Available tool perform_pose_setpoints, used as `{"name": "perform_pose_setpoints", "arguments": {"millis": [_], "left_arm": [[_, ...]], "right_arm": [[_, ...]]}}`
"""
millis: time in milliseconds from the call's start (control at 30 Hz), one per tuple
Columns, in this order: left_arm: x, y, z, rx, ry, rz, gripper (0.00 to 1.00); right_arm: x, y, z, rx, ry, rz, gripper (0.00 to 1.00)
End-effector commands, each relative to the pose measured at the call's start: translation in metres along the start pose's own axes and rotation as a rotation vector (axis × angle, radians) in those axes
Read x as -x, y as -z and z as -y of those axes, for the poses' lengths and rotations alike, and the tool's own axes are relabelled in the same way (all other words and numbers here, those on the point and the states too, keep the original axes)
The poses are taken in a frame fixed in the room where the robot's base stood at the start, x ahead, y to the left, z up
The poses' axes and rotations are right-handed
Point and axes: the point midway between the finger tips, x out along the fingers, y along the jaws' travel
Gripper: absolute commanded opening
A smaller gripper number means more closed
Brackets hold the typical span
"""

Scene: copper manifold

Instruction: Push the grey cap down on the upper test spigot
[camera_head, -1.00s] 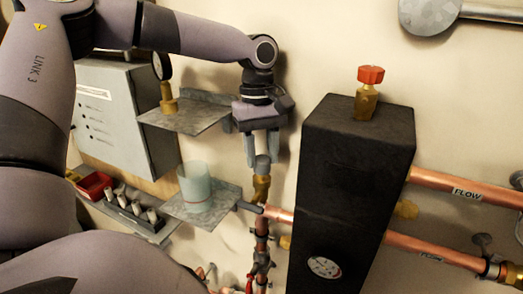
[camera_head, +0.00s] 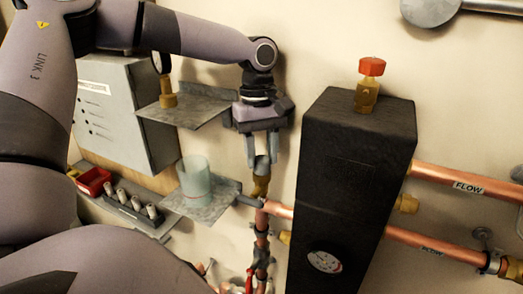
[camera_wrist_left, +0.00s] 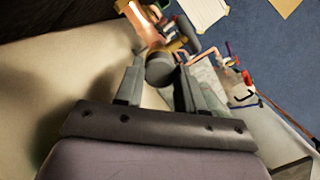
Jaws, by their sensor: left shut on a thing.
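The grey cap (camera_head: 262,162) sits at the top of the upper brass test spigot (camera_head: 261,186), left of the black casing. My left gripper (camera_head: 263,163) points down over it, with one finger on each side. It is shut on the cap. In the left wrist view the round grey cap (camera_wrist_left: 160,70) shows between the two fingers (camera_wrist_left: 155,85), with brass fitting behind it. The joint between cap and spigot is too small to tell how far down the cap sits. My right gripper is not in view.
The black casing (camera_head: 350,180) stands close to the right. A metal shelf (camera_head: 190,112) with a brass gauge fitting is left of the gripper. A lower shelf (camera_head: 220,207) holds a clear cup (camera_head: 195,180). Copper pipe (camera_head: 278,209) runs below the spigot.

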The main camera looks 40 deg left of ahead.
Motion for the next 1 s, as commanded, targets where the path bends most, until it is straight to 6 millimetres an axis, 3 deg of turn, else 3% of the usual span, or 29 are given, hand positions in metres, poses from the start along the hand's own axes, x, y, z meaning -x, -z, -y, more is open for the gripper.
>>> {"name": "perform_pose_setpoints", "arguments": {"millis": [33,67,133,167,667,767,1000], "left_arm": [[-0.001,0.0,0.0,0.0,0.0,0.0,0.1],[-0.001,0.0,0.0,0.0,0.0,0.0,0.41],[-0.001,0.0,0.0,0.0,0.0,0.0,0.64],[-0.001,0.0,0.0,0.0,0.0,0.0,0.68],[0.006,-0.001,-0.001,-0.001,-0.003,-0.002,0.68],[0.02,-0.003,-0.001,-0.001,-0.005,-0.002,0.68],[0.076,-0.011,-0.001,0.0,-0.006,-0.004,0.68]], "right_arm": [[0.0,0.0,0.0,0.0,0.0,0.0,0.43],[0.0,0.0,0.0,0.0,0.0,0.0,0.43],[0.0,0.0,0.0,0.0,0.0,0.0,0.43],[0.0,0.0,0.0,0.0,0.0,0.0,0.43],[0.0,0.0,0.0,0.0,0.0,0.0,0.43],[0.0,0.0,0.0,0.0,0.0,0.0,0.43],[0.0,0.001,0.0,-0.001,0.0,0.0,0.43]]}}
